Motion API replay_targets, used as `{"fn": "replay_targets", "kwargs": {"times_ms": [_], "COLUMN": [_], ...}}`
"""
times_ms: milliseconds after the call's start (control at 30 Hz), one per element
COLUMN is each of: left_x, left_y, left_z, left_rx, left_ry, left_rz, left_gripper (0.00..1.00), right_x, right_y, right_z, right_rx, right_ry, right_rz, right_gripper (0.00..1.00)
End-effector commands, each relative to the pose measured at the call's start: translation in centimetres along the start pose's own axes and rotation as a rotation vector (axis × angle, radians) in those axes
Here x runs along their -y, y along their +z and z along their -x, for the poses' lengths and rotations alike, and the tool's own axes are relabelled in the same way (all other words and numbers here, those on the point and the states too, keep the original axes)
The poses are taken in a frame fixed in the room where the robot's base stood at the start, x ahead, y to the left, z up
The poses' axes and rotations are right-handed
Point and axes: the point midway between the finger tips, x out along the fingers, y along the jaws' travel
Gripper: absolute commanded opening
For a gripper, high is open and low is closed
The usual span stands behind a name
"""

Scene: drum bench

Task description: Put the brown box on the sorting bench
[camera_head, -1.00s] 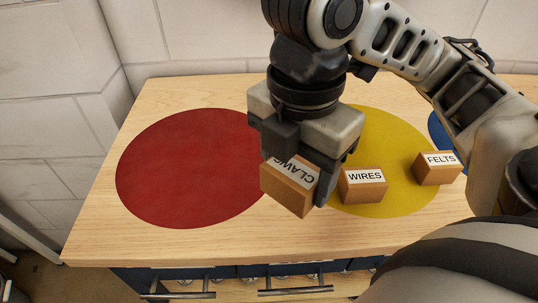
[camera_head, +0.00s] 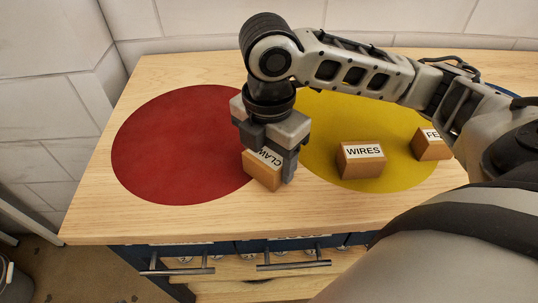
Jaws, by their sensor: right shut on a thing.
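The brown box marked CLAW, its last letters hidden, (camera_head: 262,174) is between the fingers of my right gripper (camera_head: 267,160). The gripper points down and is shut on the box. The box is tilted and sits low at the right edge of the red disc; I cannot tell whether it touches the wood. The sorting bench (camera_head: 180,218) has a light wooden top with a red disc (camera_head: 170,145) and a yellow disc (camera_head: 320,130). My left gripper is not in view.
A brown box labelled WIRES (camera_head: 361,162) stands on the yellow disc, right of my gripper. Another box, its label partly hidden by my arm, (camera_head: 430,146) stands farther right. Drawers with handles (camera_head: 293,265) are below the bench front. The red disc is clear.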

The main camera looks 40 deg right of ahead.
Motion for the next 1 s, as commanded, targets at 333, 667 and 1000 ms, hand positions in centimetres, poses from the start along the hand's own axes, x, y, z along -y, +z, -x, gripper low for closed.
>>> {"fn": "replay_targets", "kwargs": {"times_ms": [333,667,1000], "left_x": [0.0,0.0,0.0], "left_y": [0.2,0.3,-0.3], "left_z": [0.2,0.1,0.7], "left_rx": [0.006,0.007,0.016], "left_ry": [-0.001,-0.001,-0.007], "left_rz": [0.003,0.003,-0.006], "left_gripper": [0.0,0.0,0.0], "right_x": [0.0,0.0,-0.1], "right_y": [0.0,0.0,0.0], "right_z": [-0.2,-0.2,4.6], "right_rx": [0.001,0.0,0.0], "right_ry": [0.0,0.001,0.006], "right_rz": [-0.002,-0.002,-0.001], "right_gripper": [0.66,0.85,0.85]}}
